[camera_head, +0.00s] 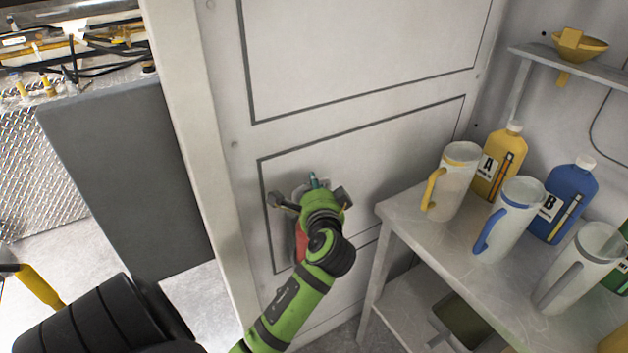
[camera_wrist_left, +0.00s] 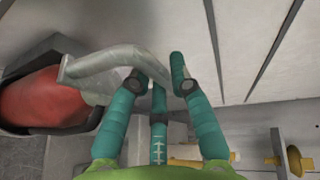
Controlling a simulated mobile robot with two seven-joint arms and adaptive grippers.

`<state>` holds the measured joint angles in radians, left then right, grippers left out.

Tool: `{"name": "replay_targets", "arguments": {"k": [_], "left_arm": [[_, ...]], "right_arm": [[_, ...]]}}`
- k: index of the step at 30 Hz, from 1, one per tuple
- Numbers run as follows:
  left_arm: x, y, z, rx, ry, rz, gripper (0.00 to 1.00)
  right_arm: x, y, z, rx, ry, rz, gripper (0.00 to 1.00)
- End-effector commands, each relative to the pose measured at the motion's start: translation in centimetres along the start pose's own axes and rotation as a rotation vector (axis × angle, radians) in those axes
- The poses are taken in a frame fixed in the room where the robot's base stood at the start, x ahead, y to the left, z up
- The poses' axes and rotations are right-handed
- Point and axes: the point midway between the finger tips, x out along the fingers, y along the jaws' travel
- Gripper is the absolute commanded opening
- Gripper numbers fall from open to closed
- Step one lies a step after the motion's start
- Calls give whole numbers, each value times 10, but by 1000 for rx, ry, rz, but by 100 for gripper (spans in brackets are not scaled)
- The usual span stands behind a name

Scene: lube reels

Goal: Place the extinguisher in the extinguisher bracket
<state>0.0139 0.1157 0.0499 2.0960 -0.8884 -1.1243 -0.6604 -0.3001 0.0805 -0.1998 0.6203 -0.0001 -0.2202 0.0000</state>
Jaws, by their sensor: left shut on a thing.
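The red extinguisher (camera_head: 301,242) is low against the white wall panel in the head view, mostly hidden behind my left gripper (camera_head: 314,184) and arm. In the left wrist view its red body (camera_wrist_left: 45,98) lies at the left, and a pale grey handle (camera_wrist_left: 112,64) reaches from it to between the teal fingers of my left gripper (camera_wrist_left: 157,75). The gripper is shut on this handle. A dark grey part (camera_wrist_left: 42,55) borders the red body and may be the extinguisher bracket; I cannot tell whether the body is seated in it. My right gripper is out of view.
To the right, a grey shelf table (camera_head: 385,212) holds a yellow bottle (camera_head: 497,165), a blue bottle (camera_head: 570,205) and several pale jugs (camera_head: 508,220). A yellow funnel (camera_head: 578,42) sits on a higher shelf. A grey panel (camera_head: 125,180) stands at the left.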

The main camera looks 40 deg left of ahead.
Motion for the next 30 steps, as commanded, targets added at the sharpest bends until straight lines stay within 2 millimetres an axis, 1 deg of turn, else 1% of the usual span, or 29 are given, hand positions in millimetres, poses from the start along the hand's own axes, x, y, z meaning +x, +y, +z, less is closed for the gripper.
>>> {"name": "replay_targets", "arguments": {"k": [1, 7, 8, 9, 20, 23, 26, 30], "left_arm": [[0, -6, -1, -3, 2, -14, 0], [0, -3, 0, -3, 2, -13, 0], [0, 2, 0, 0, 0, 0, 32], [0, 2, 0, 0, -1, 0, 44], [0, 2, 0, 0, 0, 1, 44], [-1, -1, 0, 0, 0, 0, 44], [-11, 1, -1, -1, 3, 1, 44], [-38, 2, -1, -4, 3, 2, 44]], "right_arm": [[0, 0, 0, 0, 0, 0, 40], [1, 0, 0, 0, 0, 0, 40], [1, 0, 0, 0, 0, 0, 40], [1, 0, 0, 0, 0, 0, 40], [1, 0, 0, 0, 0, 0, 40], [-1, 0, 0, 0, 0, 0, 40], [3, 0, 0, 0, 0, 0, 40], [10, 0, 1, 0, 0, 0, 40]]}}
